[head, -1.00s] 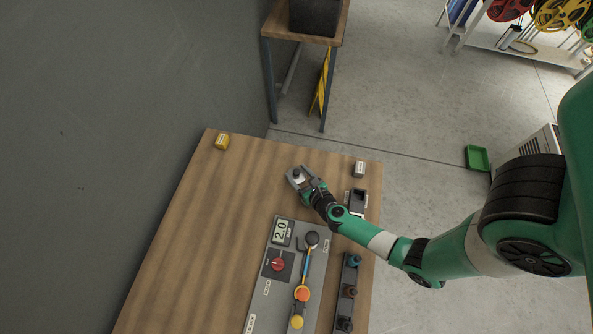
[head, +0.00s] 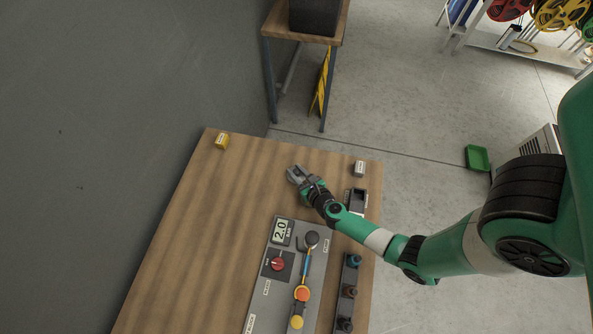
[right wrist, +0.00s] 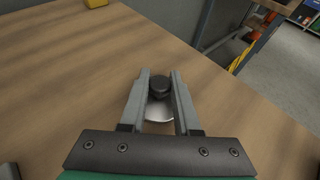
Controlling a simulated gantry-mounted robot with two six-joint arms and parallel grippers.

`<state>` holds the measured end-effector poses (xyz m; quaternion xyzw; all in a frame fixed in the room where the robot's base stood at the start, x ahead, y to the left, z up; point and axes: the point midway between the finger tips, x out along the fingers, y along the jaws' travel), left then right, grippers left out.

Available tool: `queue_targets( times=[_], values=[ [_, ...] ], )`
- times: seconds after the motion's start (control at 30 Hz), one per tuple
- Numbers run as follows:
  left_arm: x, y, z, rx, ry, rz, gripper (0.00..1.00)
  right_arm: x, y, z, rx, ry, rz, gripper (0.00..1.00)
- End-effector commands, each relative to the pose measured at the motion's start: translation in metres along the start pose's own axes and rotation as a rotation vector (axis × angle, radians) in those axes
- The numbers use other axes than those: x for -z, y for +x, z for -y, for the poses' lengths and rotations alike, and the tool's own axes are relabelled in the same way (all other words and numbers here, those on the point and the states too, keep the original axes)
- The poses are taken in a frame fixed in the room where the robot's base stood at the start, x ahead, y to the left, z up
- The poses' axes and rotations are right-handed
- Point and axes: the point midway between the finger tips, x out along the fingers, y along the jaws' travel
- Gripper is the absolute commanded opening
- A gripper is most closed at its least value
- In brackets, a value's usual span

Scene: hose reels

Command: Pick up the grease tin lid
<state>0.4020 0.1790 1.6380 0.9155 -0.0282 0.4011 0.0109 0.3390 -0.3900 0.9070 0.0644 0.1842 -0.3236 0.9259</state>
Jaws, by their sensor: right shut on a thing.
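The grease tin lid (right wrist: 160,112) is a round silvery disc with a black knob (right wrist: 159,86) on top, in the right wrist view. My right gripper (right wrist: 160,76) is shut on the knob, with one grey finger on each side. In the head view my right gripper (head: 295,173) is low over the far part of the wooden table, and its fingers hide most of the lid. I cannot tell whether the lid touches the table. My left gripper is not in view.
A yellow box (head: 221,141) stands at the table's far left corner, and a small grey box (head: 359,168) stands right of my gripper. A dark holder (head: 357,200) and a grey control panel (head: 270,290) lie nearer. The table's left half (head: 190,240) is clear.

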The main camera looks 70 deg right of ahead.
Motion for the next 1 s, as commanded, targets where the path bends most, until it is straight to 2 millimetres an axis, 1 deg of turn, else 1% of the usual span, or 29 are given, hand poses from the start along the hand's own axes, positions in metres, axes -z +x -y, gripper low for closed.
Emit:
queue_targets(
  times=[0.17,0.27,0.37,0.47,0.57,0.6,0.67,0.7,0.8,0.9,1.0],
  values=[
    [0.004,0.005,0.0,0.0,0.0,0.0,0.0,-0.007,-0.003,0.0,0.0,0.001,0.001,0.0],
    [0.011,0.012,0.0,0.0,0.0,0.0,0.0,-0.017,-0.007,0.0,0.0,0.0,0.001,0.0],
    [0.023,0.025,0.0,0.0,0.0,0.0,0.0,-0.035,-0.014,0.0,0.0,0.001,0.001,0.0],
    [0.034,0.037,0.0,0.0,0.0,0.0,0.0,-0.049,-0.038,-0.006,-0.005,-0.003,0.0,0.0],
    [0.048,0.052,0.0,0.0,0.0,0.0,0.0,-0.068,-0.073,-0.013,-0.009,-0.004,-0.001,0.0],
    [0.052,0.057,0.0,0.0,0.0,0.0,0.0,-0.075,-0.087,-0.017,-0.011,-0.005,0.0,0.0],
    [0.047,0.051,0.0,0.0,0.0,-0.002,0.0,-0.067,-0.103,-0.022,-0.015,-0.007,-0.002,0.0],
    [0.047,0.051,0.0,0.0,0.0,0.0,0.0,-0.067,-0.113,-0.025,-0.015,-0.008,-0.001,0.0],
    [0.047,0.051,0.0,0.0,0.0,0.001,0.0,-0.067,-0.135,-0.03,-0.012,-0.004,0.0,0.0],
    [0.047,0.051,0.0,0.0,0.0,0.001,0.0,-0.068,-0.151,-0.034,-0.01,-0.003,0.0,0.0],
    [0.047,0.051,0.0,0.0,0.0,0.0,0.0,-0.068,-0.162,-0.037,-0.008,-0.003,0.0,0.0]
  ],
)
